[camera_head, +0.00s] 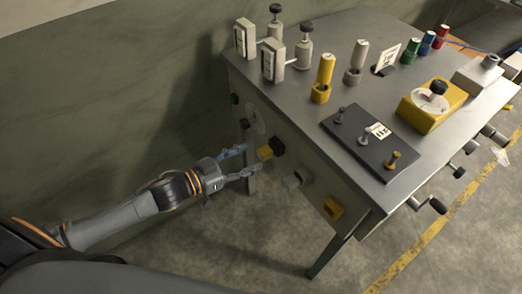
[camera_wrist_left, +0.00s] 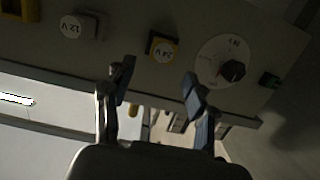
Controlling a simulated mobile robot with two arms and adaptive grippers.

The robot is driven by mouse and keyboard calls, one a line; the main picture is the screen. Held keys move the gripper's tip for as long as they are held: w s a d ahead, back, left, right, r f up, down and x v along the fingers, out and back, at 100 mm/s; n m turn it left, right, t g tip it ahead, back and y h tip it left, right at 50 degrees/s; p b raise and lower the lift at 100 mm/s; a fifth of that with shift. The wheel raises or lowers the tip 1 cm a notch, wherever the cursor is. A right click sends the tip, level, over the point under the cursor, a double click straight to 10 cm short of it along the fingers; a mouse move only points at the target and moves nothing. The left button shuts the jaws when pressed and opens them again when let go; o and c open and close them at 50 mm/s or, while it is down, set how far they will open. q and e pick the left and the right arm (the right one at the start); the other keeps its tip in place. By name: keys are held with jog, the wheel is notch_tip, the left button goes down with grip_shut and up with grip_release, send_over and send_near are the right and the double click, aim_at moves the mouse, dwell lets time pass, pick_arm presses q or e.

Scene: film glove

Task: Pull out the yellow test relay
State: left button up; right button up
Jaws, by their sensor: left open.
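Yellow blocks stick out of the workbench's front panel. One, yellow and black (camera_head: 268,151), is just ahead of my left gripper (camera_head: 249,159); in the left wrist view it is the yellow-framed block labelled 24 V (camera_wrist_left: 161,48). A plain yellow block (camera_head: 333,208) sits at the panel's right end and shows cut off at the wrist view's top left (camera_wrist_left: 27,8). No label tells me which is the test relay. My left gripper is open and empty, its fingers (camera_wrist_left: 158,82) apart and short of the 24 V block. My right gripper is out of view.
Between the yellow blocks is a white block (camera_head: 296,180), labelled 12 V (camera_wrist_left: 74,26). A round dial with a black knob (camera_wrist_left: 231,71) and a green button (camera_wrist_left: 269,80) are beside the 24 V block. The bench top (camera_head: 290,103) carries posts and fixtures. Floor below is clear.

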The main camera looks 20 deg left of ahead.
aim_at(263, 151)
pick_arm(q)
jog(key=shift+x, duration=2.8)
jog(key=shift+c, duration=0.2)
grip_shut()
